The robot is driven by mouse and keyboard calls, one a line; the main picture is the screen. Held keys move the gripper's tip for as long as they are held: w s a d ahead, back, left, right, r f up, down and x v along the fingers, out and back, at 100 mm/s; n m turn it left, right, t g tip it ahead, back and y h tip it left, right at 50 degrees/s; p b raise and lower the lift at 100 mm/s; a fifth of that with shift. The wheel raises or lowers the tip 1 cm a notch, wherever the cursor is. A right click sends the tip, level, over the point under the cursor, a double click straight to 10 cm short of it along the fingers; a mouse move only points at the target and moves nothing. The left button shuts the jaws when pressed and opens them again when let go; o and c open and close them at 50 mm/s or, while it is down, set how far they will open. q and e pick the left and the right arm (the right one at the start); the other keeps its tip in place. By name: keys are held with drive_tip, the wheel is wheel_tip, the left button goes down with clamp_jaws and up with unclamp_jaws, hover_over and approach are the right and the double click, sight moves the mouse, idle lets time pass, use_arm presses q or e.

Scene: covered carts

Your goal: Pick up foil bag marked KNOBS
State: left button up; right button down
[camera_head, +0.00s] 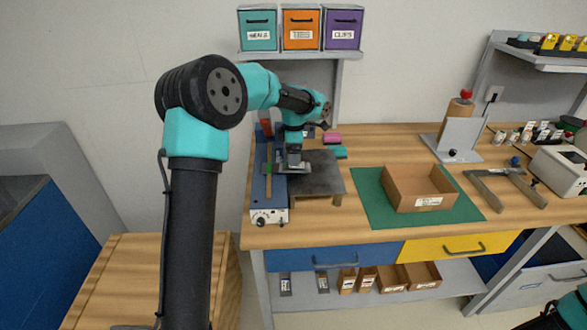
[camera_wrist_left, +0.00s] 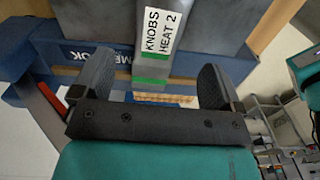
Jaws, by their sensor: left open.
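The foil bag marked KNOBS (camera_wrist_left: 152,63) is a grey strip with a white label reading KNOBS HEAT 2 and green marks in the left wrist view. My left gripper (camera_wrist_left: 156,72) is open, with one finger on each side of the bag and a gap visible on both sides. In the head view my left gripper (camera_head: 293,166) is low over the blue sealing machine (camera_head: 268,216); the bag is mostly hidden there by the gripper. My right gripper is not in view; only part of my right arm shows at the lower right corner.
A dark raised plate (camera_head: 322,178) stands right of the machine. Pink and teal blocks lie behind it. A cardboard tray (camera_head: 420,205) sits on a green mat (camera_head: 375,211). Labelled bins (camera_head: 301,30) stand on a shelf above. The bench front between machine and mat is fairly clear.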

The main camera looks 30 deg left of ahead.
use_arm(q)
drive_tip(key=shift+f, duration=0.25)
drive_tip(key=shift+w+f, duration=0.15)
drive_tip(key=shift+f, duration=2.4)
drive_tip(key=shift+c, duration=0.2)
drive_tip(key=c, duration=1)
drive_tip(key=shift+r, duration=0.1)
drive_tip(key=shift+r, duration=1.25)
drive_tip(key=s+d, duration=0.2)
drive_tip(key=s, duration=0.2)
drive_tip(key=s+d+r, duration=0.1)
drive_tip(key=s+d, duration=0.2)
drive_tip(key=s, duration=0.2)
drive_tip(key=s+d+r, duration=0.1)
drive_tip(key=s+d, duration=0.2)
drive_tip(key=s, duration=0.1)
drive_tip(key=shift+s+d+r, duration=0.2)
drive_tip(key=shift+s+d, duration=0.05)
drive_tip(key=shift+s, duration=0.05)
